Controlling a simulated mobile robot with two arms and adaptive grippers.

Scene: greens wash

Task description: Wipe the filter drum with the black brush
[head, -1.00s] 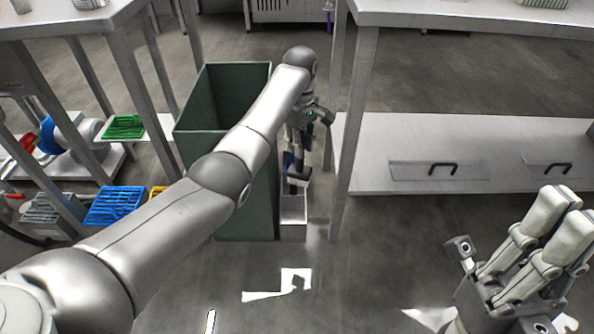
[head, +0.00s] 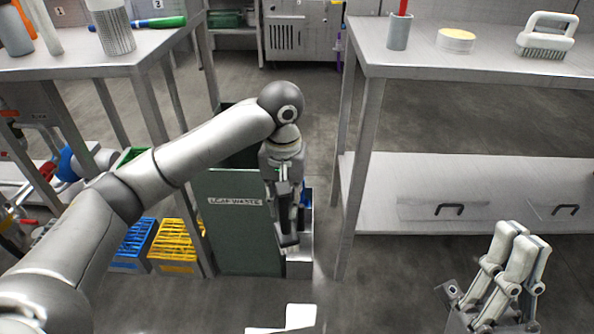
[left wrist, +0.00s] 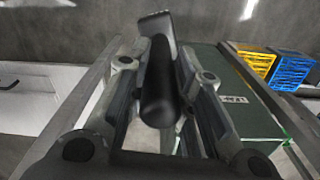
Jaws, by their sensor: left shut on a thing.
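My left gripper (head: 288,240) hangs in front of the right edge of the green leaf-waste bin. In the left wrist view its fingers (left wrist: 160,105) are shut around a thick black handle, the black brush (left wrist: 158,85). The brush's flat, greyer end sticks out past the fingertips. In the head view the brush is mostly hidden by the gripper. My right gripper (head: 480,265) is at the lower right, empty, its fingers spread from the thumb. A grey perforated cylinder (head: 116,38) stands on the left table; I cannot tell whether it is the filter drum.
The bin (head: 235,235) stands between the left table (head: 60,68) and the right table (head: 440,65). A narrow grey box (head: 300,265) stands beside it. A white brush (head: 547,38), a cup (head: 398,35) and a round tub (head: 456,40) are on the right table. Blue and yellow crates (head: 176,245) sit low left.

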